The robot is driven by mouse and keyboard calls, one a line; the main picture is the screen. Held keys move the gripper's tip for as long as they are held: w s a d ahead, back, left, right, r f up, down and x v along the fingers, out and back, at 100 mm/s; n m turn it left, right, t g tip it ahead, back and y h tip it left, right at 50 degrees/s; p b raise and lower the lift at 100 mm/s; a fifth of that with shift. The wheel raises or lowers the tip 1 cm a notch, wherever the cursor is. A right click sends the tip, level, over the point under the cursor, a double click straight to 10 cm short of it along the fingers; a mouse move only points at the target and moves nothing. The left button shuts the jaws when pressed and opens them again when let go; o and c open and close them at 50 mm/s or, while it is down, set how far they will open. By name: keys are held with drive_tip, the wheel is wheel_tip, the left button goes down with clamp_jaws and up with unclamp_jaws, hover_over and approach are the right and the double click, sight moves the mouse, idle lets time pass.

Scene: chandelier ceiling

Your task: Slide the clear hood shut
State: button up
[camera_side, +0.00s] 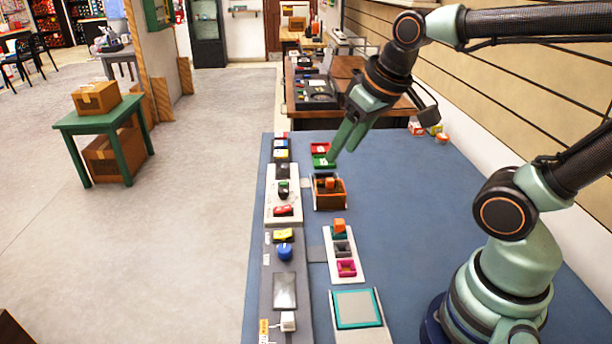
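I cannot make out a clear hood for certain at this size. A small brown box (330,201) with dark walls and an orange piece inside stands on the blue table; whether a clear cover is on it cannot be told. My gripper (341,149) points down and to the left above the far part of the table, close to the red and green blocks (322,155) and farther back than the brown box. Its pale green fingers appear close together. Whether they are parted or touch anything is unclear, and no held object shows.
A long strip of devices runs along the left edge, with a blue knob (285,252) and a dark screen (285,291). A white tray (333,272) with coloured cups and a teal-framed panel (357,308) stand nearer. The blue table (400,205) is clear to the right.

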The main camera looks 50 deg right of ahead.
drive_tip(key=w+d+m+g, duration=0.3)
drive_tip(key=w+d+m, duration=0.1)
drive_tip(key=w+d, duration=0.35)
drive_tip(key=m+g, duration=0.2)
drive_tip(key=m, duration=0.2)
approach(330, 179)
wheel_tip(330, 179, down, 9)
drive_tip(key=shift+f, duration=0.1)
clamp_jaws()
drive_tip(key=shift+d, duration=0.1)
idle(1.1)
